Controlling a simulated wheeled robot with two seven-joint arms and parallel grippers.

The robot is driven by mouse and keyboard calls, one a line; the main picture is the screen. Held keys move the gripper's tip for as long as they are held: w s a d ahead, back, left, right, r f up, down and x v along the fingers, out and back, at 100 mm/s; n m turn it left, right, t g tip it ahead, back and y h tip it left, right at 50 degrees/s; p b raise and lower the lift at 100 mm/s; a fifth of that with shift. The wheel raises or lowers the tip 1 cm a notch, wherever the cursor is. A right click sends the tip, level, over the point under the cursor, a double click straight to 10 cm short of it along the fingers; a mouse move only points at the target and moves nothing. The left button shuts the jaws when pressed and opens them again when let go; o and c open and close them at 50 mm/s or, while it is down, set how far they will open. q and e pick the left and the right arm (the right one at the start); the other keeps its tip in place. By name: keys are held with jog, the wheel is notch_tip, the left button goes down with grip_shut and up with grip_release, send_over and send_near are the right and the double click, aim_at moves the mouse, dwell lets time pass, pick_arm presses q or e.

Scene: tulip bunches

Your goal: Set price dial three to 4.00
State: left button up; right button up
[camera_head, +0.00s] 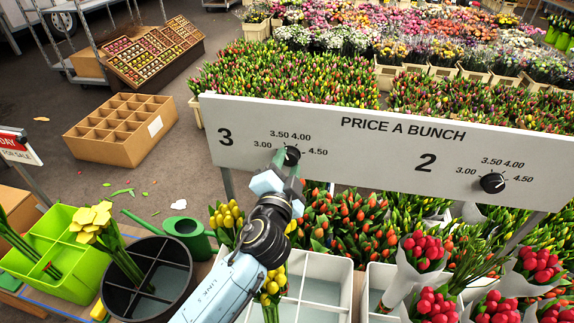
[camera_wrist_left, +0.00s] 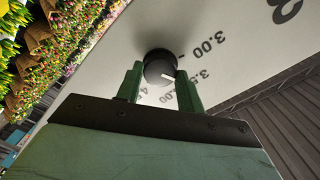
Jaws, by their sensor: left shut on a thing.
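The white price board (camera_head: 385,143) carries a black dial (camera_head: 292,155) beside the big number 3, with 3.00, 3.50, 4.00 and 4.50 around it. My left gripper (camera_head: 288,165) reaches up to this dial from below. In the left wrist view, its green fingers (camera_wrist_left: 161,85) are closed on either side of the black dial (camera_wrist_left: 158,62). The dial's white pointer line appears to aim toward 3.50. The 3.50 and 4.00 marks are partly hidden by a finger in that view. My right gripper is not in view.
A second dial (camera_head: 492,182) sits beside the number 2 on the same board. Below stand red tulip bunches (camera_head: 433,303), a green watering can (camera_head: 190,235) and a black divided bucket (camera_head: 150,280).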

pick_arm(q)
jog(key=shift+m, duration=0.3)
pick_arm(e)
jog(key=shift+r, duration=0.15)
pick_arm(q)
jog(key=shift+m+p, duration=0.75)
jog(key=shift+m, duration=0.45)
jog(key=m+p, duration=0.1)
jog(key=m, duration=0.1)
jog(key=shift+m, duration=0.3)
jog(key=shift+m+p, duration=0.35)
jog(key=shift+m, duration=0.45)
jog(key=shift+m+p, duration=0.45)
jog(key=shift+m, duration=0.75)
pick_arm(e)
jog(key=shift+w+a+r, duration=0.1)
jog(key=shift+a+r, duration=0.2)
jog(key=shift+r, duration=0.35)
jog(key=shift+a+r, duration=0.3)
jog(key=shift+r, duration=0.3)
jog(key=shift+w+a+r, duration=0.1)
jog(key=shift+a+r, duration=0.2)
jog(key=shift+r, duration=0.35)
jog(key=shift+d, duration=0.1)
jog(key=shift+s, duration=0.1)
pick_arm(q)
jog(key=o, duration=1)
jog(key=shift+s, duration=0.15)
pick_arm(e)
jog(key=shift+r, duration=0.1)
